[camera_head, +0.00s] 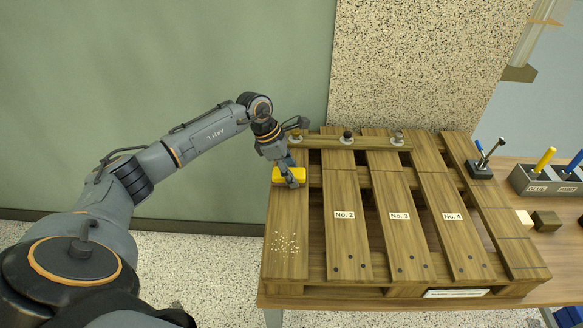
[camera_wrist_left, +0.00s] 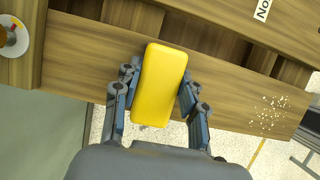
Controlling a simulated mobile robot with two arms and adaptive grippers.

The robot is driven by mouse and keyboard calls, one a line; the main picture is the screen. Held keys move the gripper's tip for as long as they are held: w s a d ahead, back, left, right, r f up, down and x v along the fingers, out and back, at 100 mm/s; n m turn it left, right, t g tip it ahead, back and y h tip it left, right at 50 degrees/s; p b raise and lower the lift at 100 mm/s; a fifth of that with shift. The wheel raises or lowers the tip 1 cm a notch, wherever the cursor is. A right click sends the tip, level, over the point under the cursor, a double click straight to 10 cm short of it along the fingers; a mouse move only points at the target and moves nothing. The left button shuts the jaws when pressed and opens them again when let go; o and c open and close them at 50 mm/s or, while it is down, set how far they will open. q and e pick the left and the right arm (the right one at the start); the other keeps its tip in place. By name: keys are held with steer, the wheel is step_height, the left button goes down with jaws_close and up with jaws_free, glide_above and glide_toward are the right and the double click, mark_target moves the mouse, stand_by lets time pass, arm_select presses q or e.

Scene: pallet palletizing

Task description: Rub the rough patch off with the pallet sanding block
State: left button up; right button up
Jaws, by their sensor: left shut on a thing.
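The sanding block (camera_head: 278,174) is a yellow slab at the far end of the pallet's leftmost board (camera_head: 283,208). My left gripper (camera_head: 290,181) is shut on it. In the left wrist view, the yellow block (camera_wrist_left: 163,85) sits between the two fingers of my left gripper (camera_wrist_left: 157,82). The rough patch (camera_head: 285,243) is a scatter of pale flecks nearer the front of the same board. It also shows in the left wrist view (camera_wrist_left: 268,112), right of the block and apart from it. I cannot tell whether the block touches the wood. My right gripper is not in view.
The wooden pallet (camera_head: 400,287) lies on a table, its other boards labelled No. 2 to No. 4. Knobs stand on a rail (camera_head: 372,143) at its back. At right are a blue-handled tool in a holder (camera_head: 480,170), labelled bins (camera_head: 540,187) and small blocks (camera_head: 546,222).

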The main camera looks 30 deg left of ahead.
mark_target(296, 195)
arm_select(q)
steer(key=shift+s+d+p, duration=0.3)
steer(key=shift+s+d, duration=0.1)
steer(key=shift+s, duration=0.3)
steer(key=shift+s+d+p, duration=0.25)
steer(key=shift+s+d, duration=0.2)
steer(key=shift+s, duration=0.3)
steer(key=shift+s+d+p, duration=0.3)
steer(key=shift+s+d, duration=0.1)
steer(key=shift+s, duration=0.3)
steer(key=shift+w+r+p, duration=0.1)
steer(key=shift+r+p, duration=0.45)
steer(key=shift+r, duration=0.3)
steer(key=shift+r+p, duration=1.4)
steer(key=shift+r, duration=1.3)
